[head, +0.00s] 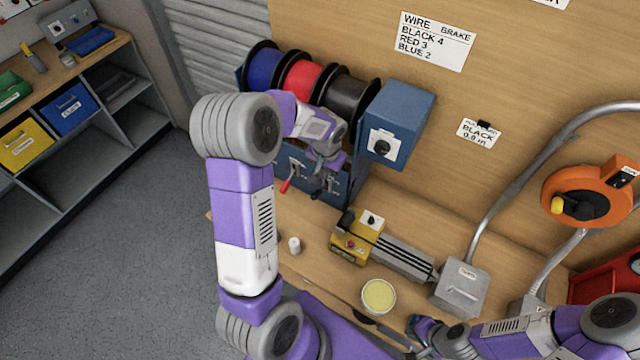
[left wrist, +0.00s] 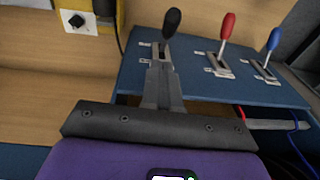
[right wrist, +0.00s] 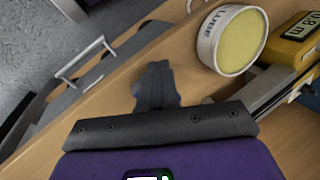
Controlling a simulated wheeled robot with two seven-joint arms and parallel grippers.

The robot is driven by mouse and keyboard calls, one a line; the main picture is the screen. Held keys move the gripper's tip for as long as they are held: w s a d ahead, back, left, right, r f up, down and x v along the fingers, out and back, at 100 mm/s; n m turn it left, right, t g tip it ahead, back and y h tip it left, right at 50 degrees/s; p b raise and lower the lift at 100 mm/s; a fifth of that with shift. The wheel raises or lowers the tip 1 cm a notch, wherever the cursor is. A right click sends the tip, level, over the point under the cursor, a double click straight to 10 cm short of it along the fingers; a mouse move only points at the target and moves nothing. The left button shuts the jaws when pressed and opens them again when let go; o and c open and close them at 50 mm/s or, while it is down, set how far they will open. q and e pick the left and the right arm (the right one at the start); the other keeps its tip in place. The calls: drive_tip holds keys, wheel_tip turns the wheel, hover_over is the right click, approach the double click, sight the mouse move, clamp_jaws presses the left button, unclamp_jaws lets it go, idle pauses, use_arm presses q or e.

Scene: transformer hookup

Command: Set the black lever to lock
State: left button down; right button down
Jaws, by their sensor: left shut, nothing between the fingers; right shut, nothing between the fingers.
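The black lever (left wrist: 172,22) stands up from a slotted metal plate on the blue panel (left wrist: 190,90) in the left wrist view. A red lever (left wrist: 227,24) and a blue lever (left wrist: 273,40) stand to its right. My left gripper (left wrist: 160,62) is shut and empty. Its tips overlap the base of the black lever in the picture; I cannot tell whether they touch it. In the head view the left gripper (head: 320,188) is at the panel, beside the red lever (head: 286,185), and the black lever is hard to make out. My right gripper (right wrist: 154,78) is shut and empty over the bench.
Wire spools (head: 305,80) and a blue box with a dial (head: 396,125) are above the panel. A yellow machine (head: 355,240), a round tin (head: 379,296) and a grey box (head: 460,290) stand on the bench. An orange reel (head: 590,190) is at the right.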

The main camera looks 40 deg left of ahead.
use_arm(q)
hover_over(320, 191)
drive_tip(key=f, duration=0.4)
drive_tip(key=shift+w+d+f, duration=0.15)
drive_tip(key=shift+d+f, duration=0.1)
drive_tip(key=shift+d, duration=0.05)
use_arm(e)
drive_tip(key=shift+r, duration=0.15)
use_arm(q)
drive_tip(key=shift+s+a+f, duration=0.15)
drive_tip(key=shift+s+f, duration=0.2)
drive_tip(key=shift+f, duration=0.35)
